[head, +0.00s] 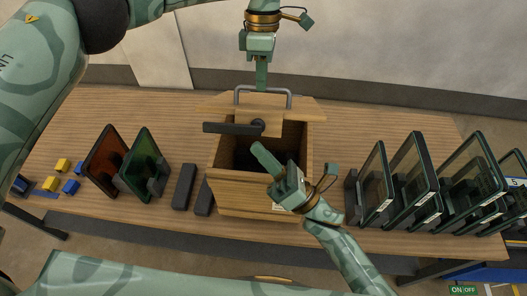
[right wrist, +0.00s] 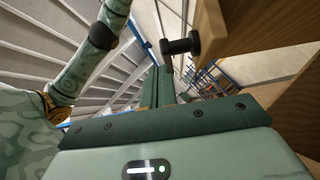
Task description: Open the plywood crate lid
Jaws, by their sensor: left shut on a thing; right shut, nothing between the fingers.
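The plywood crate (head: 245,199) stands in the middle of the table. Its lid (head: 303,107) is raised along the back, and the dark inside of the crate shows. A grey bar handle (head: 289,98) sits on the lid. My left gripper (head: 262,88) is shut on this handle from above. A black lever (head: 228,128) with a round hub is on the lid's front part. My right gripper (head: 258,150) is shut and empty over the crate opening. Its fingers show in the right wrist view (right wrist: 157,88), close to a black knob (right wrist: 181,46) on wood.
An amber panel (head: 105,160) and a green panel (head: 143,165) stand left of the crate, with black blocks (head: 183,187) between. Several framed glass panels (head: 410,170) stand at the right. Small yellow and blue blocks (head: 62,165) lie far left. The table behind the panels is clear.

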